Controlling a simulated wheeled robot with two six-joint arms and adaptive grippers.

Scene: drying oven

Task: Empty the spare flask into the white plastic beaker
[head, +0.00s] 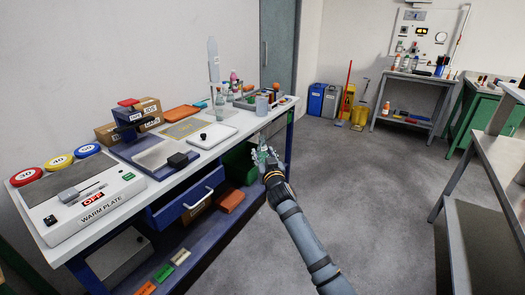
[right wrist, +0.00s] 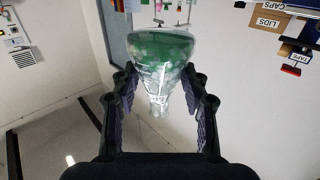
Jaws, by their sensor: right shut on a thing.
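My right gripper (head: 268,168) is shut on a clear glass flask (head: 262,156), held out in front of the workbench's right end. In the right wrist view the flask (right wrist: 162,75) sits between the two fingers (right wrist: 160,112), narrow neck toward the palm and wide body away. The wrist picture is upside down, and green shows in or through the flask body. A pale greyish beaker (head: 262,104) stands on the bench's far right end, apart from the flask; it may be the white plastic beaker. My left gripper is out of view.
The workbench (head: 219,141) also carries a warm plate (head: 92,205), a white flat-topped device (head: 206,136), another glass flask (head: 219,107) and several bottles. A blue drawer (head: 187,194) is below. Grey floor (head: 350,175) is clear to the right.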

